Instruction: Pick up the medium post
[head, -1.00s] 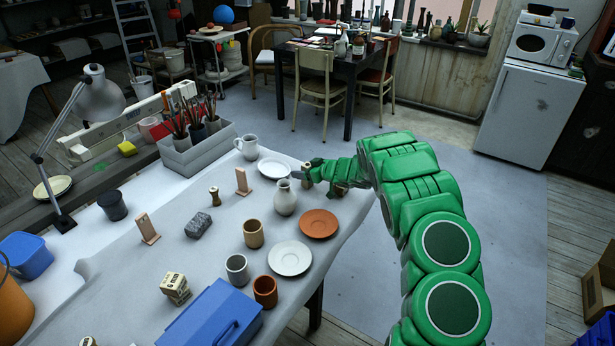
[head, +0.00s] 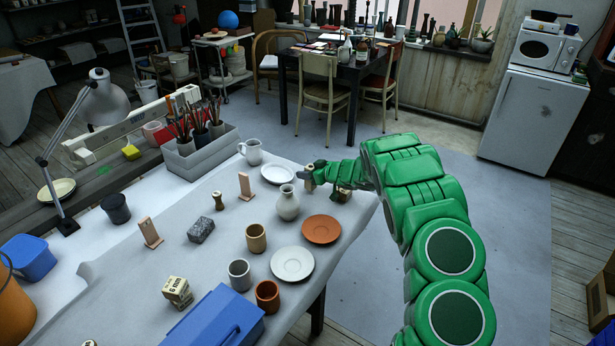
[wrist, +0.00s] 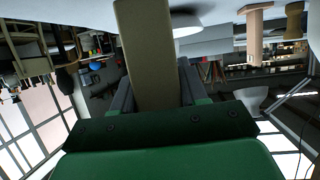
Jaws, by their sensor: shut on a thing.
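My gripper (head: 322,176) reaches over the far right end of the cloth-covered table (head: 205,265), beyond the grey vase. In the wrist view, its two dark fingers lie either side of a plain beige post (wrist: 147,50), which I take to be the medium post. The gripper is shut on it. The post runs from between the fingers to the top edge of that view. In the head view only a small tan part of it (head: 309,179) shows beside the green gripper. I cannot tell whether its foot touches the table.
The grey vase (head: 288,203), white plate (head: 277,174) and terracotta saucer (head: 321,229) are close to my gripper. Wooden stands (head: 245,187), a dark block (head: 201,230), cups (head: 256,238) and a blue box (head: 215,322) crowd the table. Open floor (head: 470,215) lies right.

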